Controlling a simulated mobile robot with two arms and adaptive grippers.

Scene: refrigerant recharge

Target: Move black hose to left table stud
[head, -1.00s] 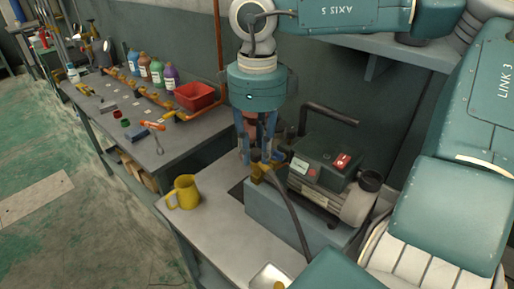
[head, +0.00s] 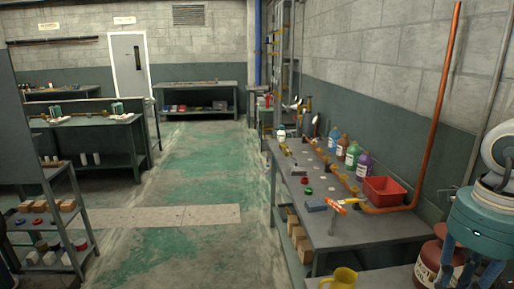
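The black hose is out of view now. The grey table (head: 345,232) on the right has an orange pipe (head: 375,209) with brass fittings (head: 345,187) along its back; I cannot tell which fitting is the left stud. My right gripper (head: 464,274) is at the lower right edge, pointing down, in front of a dark red tank (head: 429,262). Its fingertips run out of the frame, so I cannot tell whether it is open or holds anything. My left gripper is not in view.
Several coloured bottles (head: 352,154), a red bin (head: 388,190) and an orange-handled tool (head: 335,207) are on the grey table. A yellow mug (head: 343,279) stands at the bottom. A low shelf (head: 60,235) is at left; the green-patched floor (head: 205,190) between is open.

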